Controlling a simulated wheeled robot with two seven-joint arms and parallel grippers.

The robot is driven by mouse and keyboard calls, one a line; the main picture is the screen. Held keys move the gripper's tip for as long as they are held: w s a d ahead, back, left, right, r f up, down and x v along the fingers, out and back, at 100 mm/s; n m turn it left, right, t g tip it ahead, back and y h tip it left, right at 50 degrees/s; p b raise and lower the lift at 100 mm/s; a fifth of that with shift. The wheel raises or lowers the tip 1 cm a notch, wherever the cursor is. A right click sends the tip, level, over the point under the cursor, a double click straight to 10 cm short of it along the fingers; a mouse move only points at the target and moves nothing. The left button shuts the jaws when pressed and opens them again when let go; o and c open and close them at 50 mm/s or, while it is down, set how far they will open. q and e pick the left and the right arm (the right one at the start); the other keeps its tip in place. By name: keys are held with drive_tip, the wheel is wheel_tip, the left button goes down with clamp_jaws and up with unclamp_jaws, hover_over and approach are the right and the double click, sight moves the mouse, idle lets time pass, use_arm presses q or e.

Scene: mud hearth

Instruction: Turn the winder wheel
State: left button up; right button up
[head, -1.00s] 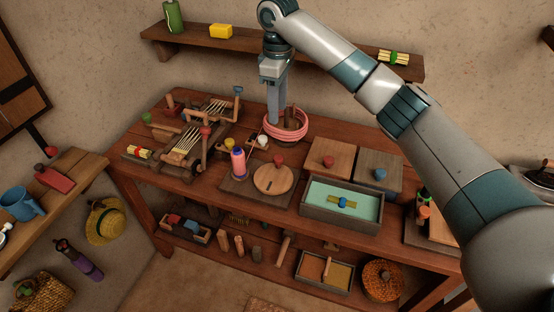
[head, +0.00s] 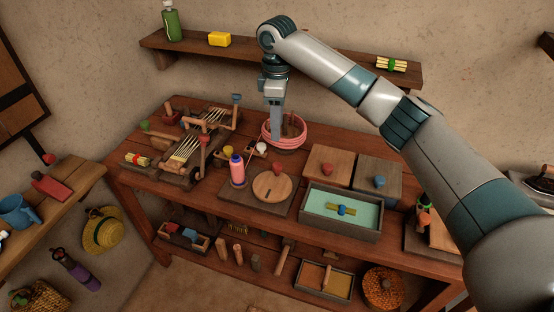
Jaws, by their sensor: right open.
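The winder stands on a dark board (head: 228,197) at the middle front of the workbench. Its wheel looks to be the round wooden disc (head: 270,188) with a red knob (head: 275,168) on its far side. A pink spool (head: 237,170) stands upright left of the disc. My right gripper (head: 275,136) points down behind the wheel, at the near left edge of a pink coil (head: 290,141), apart from the knob. It is open, though the gap between its fingers is hard to see, and nothing shows in it. My left gripper is out of view.
A loom-like frame (head: 190,147) with pegs stands left of the winder. A tray with a teal inside (head: 320,222) and two lidded boxes (head: 326,166) stand to the right. A wall shelf (head: 300,62) runs behind my right arm.

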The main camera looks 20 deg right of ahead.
sight(277, 164)
wheel_tip(277, 164, down, 14)
drive_tip(key=p, duration=0.3)
drive_tip(key=shift+f, duration=0.25)
drive_tip(key=c, duration=1)
